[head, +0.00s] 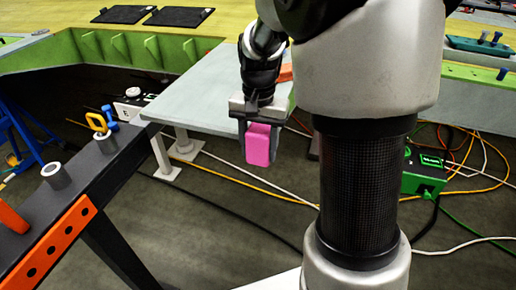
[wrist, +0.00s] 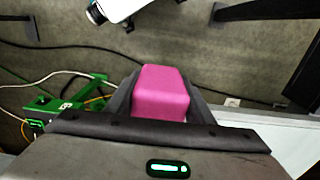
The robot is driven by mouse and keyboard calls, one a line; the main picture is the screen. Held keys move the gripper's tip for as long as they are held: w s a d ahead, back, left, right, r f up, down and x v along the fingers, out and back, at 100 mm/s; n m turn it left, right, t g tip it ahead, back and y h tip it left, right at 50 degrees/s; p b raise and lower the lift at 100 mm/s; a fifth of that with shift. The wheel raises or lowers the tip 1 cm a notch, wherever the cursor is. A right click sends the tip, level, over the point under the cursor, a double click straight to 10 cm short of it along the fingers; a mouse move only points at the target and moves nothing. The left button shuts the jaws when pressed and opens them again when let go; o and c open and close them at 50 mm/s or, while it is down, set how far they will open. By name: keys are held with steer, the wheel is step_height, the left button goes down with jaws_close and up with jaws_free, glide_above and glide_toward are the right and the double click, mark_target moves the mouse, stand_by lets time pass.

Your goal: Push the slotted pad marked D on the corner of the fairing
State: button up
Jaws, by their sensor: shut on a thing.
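My gripper (head: 258,157) is shut on a pink block (head: 258,143), held in the air in front of the near edge of a pale grey panel. The pink block also shows between the two fingers in the wrist view (wrist: 162,92). No letter D and no slot show on the faces in view, so I cannot tell for sure that it is the pad. I cannot make out for certain which part is the fairing. The pale grey panel (head: 195,88) stands on white legs behind my gripper, and my arm hides its right part.
A dark beam (head: 88,165) with grey collars and an orange drilled strip (head: 50,243) runs along the left. A green-framed bench (head: 130,50) lies behind. A green box (head: 424,170) and several cables lie on the floor at the right.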

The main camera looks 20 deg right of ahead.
steer(key=shift+w+d, duration=0.15)
steer(key=o, duration=1.3)
steer(key=shift+c, duration=0.2)
step_height(320, 180, up, 18)
steer(key=p, duration=0.2)
steer(key=shift+f, duration=0.25)
steer(key=shift+p, duration=0.3)
